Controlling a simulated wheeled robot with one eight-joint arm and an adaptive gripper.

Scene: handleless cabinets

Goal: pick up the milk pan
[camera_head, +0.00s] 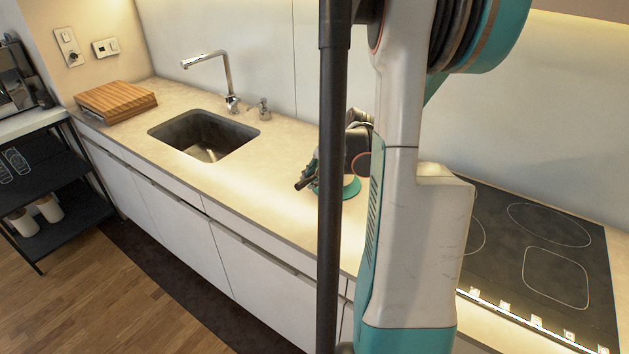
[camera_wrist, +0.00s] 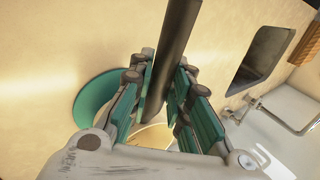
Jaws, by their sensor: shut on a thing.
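The milk pan shows in part as a teal round shape (camera_head: 352,187) on or just above the counter, beyond the dark upright pole of my own body. In the wrist view its teal round part (camera_wrist: 92,105) is at left, and a cream round surface with a rim shows low between the fingers. Its long dark handle (camera_wrist: 178,35) runs between the finger pads. My gripper (camera_wrist: 164,82) is shut on this handle. In the head view my arm and the pole hide most of the gripper and pan. I cannot tell whether the pan touches the counter.
The sink (camera_head: 203,136) with its tall faucet (camera_head: 226,78) lies left of the pan. The black cooktop (camera_head: 540,250) is at right. Pale counter (camera_head: 255,180) lies clear between sink and pan.

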